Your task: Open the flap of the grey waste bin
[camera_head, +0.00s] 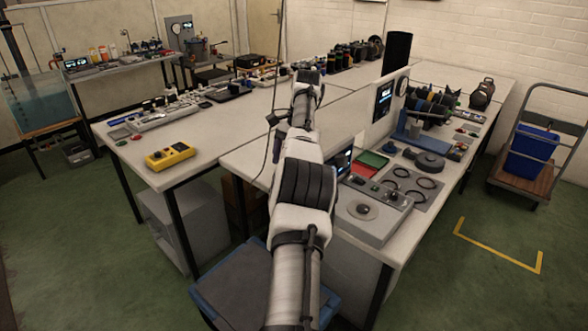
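I cannot pick out a grey waste bin with a flap for certain. A plain grey box-shaped unit (168,226) stands on the floor under the left bench; no flap can be made out on it. A dark grey flat top with a blue rim (240,283) is low at the bottom centre, partly hidden by my arm; whether it is a lid or a seat I cannot tell. My arm reaches up from the bottom centre over the benches. No gripper fingers can be made out at its far end.
Benches (215,135) crowded with instruments fill the middle. A yellow meter (170,156) lies near the left bench's front edge. A trolley (524,185) with a blue crate (533,150) stands at right. Green floor is clear at lower left and lower right.

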